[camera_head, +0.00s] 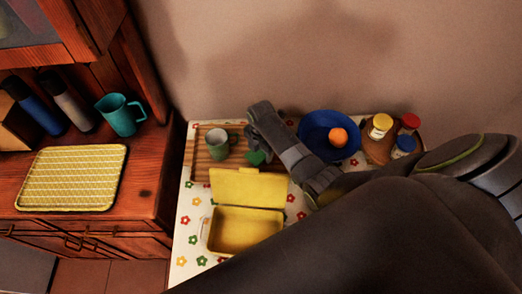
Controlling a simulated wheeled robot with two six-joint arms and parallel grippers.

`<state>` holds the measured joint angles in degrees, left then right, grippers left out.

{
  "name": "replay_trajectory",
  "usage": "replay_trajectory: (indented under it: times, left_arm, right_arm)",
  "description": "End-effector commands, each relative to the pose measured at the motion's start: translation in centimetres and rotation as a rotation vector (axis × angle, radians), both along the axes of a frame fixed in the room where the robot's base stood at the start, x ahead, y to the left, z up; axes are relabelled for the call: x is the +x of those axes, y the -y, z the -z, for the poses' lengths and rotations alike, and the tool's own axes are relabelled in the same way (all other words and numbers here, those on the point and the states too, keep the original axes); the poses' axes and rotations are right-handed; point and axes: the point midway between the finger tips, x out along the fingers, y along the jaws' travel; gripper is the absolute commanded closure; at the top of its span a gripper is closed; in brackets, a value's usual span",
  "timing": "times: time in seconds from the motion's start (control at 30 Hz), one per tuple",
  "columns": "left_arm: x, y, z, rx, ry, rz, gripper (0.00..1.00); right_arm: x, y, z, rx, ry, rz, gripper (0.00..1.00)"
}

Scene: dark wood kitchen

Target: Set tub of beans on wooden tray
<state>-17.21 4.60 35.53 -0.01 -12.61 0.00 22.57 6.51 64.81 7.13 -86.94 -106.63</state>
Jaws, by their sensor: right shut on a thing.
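The wooden tray (201,163) lies on the flowered cloth at the back left of the table, with a pale green mug (217,143) standing on it. My right gripper (262,140) reaches in from the right over the right part of the tray. It is shut on a small dark green thing (256,158), which I take to be the tub of beans. The gripper hides much of it, and I cannot tell whether it touches the tray. My left gripper is not in view.
An open yellow box (247,230) stands in front of the tray. A blue bowl (316,127) with an orange (338,137) and a round board (377,155) with three lidded jars stand to the right. A wooden cabinet with a teal pitcher (120,115) is at left.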

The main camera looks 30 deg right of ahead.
Motion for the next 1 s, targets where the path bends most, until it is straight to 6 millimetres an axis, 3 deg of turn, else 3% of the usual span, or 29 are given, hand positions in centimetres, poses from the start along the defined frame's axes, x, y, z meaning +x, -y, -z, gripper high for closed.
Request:
replay_trajectory:
  times: [0.33, 0.37, 0.5, 0.8, 1.0]
  left_arm:
    - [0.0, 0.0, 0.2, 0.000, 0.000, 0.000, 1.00]
    - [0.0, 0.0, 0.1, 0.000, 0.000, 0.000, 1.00]
    - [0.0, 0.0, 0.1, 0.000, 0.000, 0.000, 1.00]
    - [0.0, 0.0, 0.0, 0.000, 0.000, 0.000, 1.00]
    - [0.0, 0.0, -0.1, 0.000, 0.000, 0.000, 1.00]
  right_arm:
    - [0.1, 0.0, 0.3, 0.000, 0.001, 0.000, 0.70]
    - [0.1, 0.0, 0.3, 0.000, 0.001, 0.000, 0.42]
    - [0.0, 0.0, 0.2, 0.000, 0.001, 0.000, 0.23]
    - [0.1, 0.0, 0.1, 0.000, 0.001, 0.000, 0.22]
    - [0.2, 0.0, -1.5, -0.001, 0.004, 0.001, 0.22]
